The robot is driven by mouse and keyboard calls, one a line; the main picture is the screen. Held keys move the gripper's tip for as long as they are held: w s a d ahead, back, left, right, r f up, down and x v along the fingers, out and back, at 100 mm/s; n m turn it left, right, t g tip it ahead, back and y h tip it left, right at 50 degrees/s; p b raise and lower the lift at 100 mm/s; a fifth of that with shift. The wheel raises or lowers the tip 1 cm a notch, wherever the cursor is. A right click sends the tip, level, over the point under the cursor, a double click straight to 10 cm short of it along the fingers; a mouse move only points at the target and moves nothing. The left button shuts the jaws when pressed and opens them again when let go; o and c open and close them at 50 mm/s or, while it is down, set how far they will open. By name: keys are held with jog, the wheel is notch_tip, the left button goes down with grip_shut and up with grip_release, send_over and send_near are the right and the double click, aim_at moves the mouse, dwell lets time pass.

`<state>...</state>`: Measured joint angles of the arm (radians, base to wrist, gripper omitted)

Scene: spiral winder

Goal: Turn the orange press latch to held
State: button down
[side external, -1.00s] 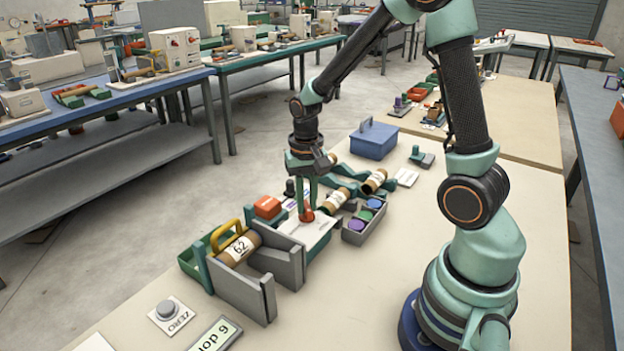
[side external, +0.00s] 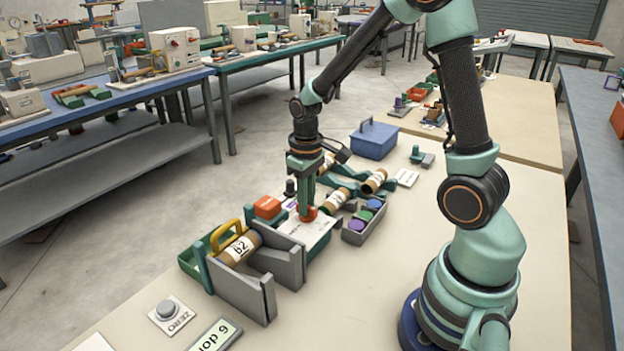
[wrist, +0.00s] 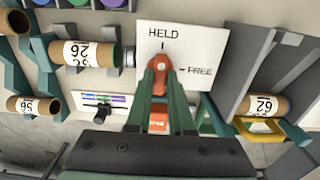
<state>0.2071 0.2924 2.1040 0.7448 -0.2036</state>
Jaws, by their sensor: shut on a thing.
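The orange press latch (wrist: 158,61) sits on a white plate (wrist: 205,45) marked HELD and FREE. In the wrist view its visible end points up at the HELD mark, away from the FREE mark at its right. My gripper (wrist: 160,72) is shut on the latch, one green finger on each side. The fingers hide part of the latch. In the side view my gripper (side external: 306,208) reaches straight down onto the latch (side external: 309,215), between the grey press walls and the rolls.
A tray of coloured discs (side external: 362,222) is close on the right. Rolls on green stands and a blue box (side external: 373,140) are behind. The front right tabletop is clear.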

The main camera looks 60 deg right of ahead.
dwell(0.5)
jog(key=c, duration=0.8)
grip_release()
notch_tip(320, 180, up, 12)
jog(key=shift+r, duration=0.1)
jog(key=s+a+r+t, duration=0.4)
jog(key=s+a+t, duration=0.1)
jog(key=s+a, duration=0.1)
jog(key=shift+s+a+r+t, duration=0.15)
jog(key=shift+s+a+t, duration=0.2)
jog(key=shift+a, duration=0.35)
